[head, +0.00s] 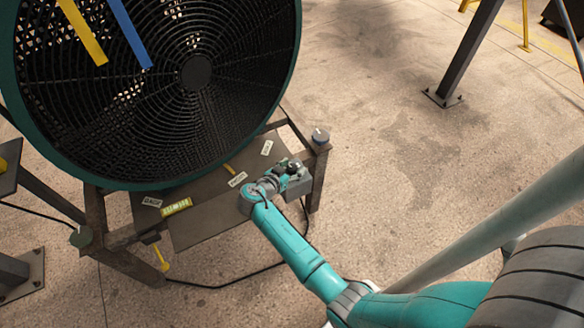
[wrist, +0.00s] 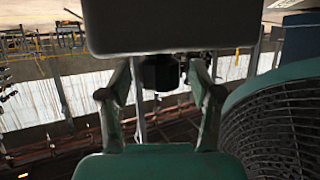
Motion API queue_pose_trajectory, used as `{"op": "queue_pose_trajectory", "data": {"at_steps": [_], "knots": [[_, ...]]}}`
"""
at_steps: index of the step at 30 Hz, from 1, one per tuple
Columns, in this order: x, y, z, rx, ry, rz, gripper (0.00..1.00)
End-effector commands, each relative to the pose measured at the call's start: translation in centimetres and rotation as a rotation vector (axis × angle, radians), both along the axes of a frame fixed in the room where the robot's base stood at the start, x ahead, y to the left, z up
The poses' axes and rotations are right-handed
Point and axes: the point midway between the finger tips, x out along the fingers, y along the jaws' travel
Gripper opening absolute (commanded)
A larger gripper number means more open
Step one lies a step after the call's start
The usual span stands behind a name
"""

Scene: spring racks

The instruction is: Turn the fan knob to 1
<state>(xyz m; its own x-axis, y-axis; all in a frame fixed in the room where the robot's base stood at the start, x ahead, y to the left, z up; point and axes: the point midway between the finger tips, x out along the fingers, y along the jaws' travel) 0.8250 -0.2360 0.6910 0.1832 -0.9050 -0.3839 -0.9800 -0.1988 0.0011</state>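The large fan (head: 196,72) has a teal rim and black grille; its grille also shows at the right of the wrist view (wrist: 275,128). My gripper (head: 288,170) is at the front right corner of the fan's stand, beside a small grey box (head: 299,187). In the wrist view my gripper (wrist: 160,70) has its two fingers spread apart. A dark knob-like part (wrist: 160,73) shows between the fingertips, with visible gaps on both sides. A large grey block (wrist: 160,25) hides what is above it. The knob's setting and markings cannot be read.
The stand's plate (head: 205,222) carries several small labels and a yellow-green strip (head: 177,207). A round-capped post (head: 320,136) rises just beyond my gripper. A black cable (head: 235,284) lies on the floor.

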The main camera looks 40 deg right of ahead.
Motion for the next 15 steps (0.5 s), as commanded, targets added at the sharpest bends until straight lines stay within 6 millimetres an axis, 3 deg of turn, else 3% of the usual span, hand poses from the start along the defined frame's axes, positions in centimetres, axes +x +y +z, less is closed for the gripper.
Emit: {"op": "queue_pose_trajectory", "data": {"at_steps": [8, 15], "knots": [[0.0, 0.2, 0.2, -0.001, -0.001, 0.001, 0.64], [-0.5, 3.3, 1.4, -0.001, -0.003, 0.004, 0.64]]}}
